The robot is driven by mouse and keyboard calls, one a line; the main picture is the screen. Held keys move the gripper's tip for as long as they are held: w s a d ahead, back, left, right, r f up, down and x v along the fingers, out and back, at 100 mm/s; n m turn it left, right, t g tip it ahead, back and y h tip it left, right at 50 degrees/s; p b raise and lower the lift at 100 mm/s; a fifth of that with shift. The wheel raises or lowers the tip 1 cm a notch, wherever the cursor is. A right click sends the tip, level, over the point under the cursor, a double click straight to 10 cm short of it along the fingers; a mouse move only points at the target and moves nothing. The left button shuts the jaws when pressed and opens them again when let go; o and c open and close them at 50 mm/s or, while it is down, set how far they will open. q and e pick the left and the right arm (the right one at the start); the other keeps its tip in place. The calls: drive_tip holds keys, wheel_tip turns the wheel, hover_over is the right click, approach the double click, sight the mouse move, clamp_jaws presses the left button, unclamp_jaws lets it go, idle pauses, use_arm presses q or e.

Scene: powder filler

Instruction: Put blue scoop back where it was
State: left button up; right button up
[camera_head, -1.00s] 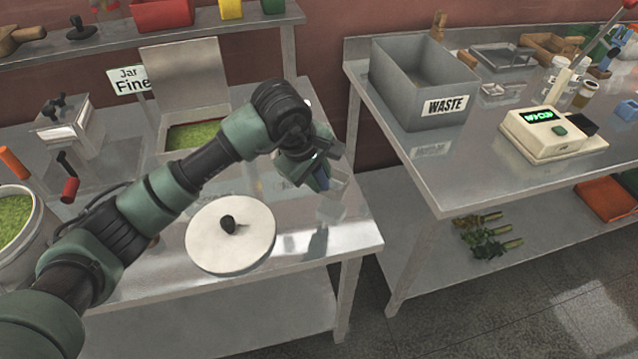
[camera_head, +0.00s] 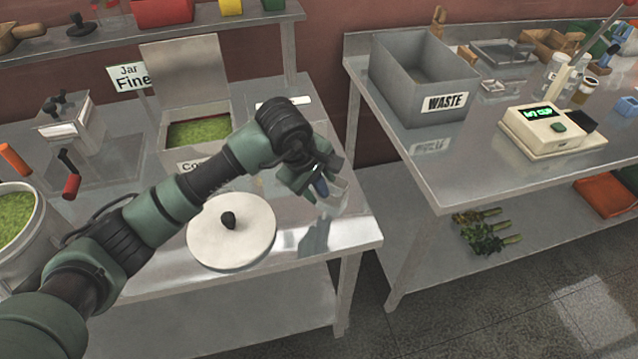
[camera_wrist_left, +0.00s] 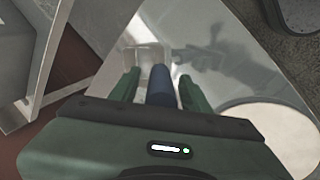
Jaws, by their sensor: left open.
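The blue scoop shows as a dark blue handle (camera_head: 321,187) at the right end of the left table, with a pale, clear-looking part (camera_head: 339,193) beside it. My left gripper (camera_head: 316,183) is open around the handle. In the left wrist view the blue handle (camera_wrist_left: 162,86) stands between the two green fingers of the gripper (camera_wrist_left: 160,88), with a narrow gap visible on each side. The clear, boxy part (camera_wrist_left: 148,55) shows just beyond the fingertips. Whether the scoop rests on the table cannot be told. My right gripper is not in view.
A round white lid (camera_head: 250,250) with a black knob lies left of the gripper. An open bin of green powder (camera_head: 197,133) stands behind my arm. A grey WASTE box (camera_head: 405,100) and a scale (camera_head: 550,135) stand on the right table, across a gap.

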use_arm(q)
drive_tip(key=shift+r, duration=0.2)
drive_tip(key=b+v, duration=0.2)
drive_tip(key=v, duration=0.9)
drive_tip(key=shift+r+b, duration=0.35)
drive_tip(key=shift+b, duration=0.05)
drive_tip(key=shift+s+a, duration=0.1)
drive_tip(key=shift+s, duration=0.05)
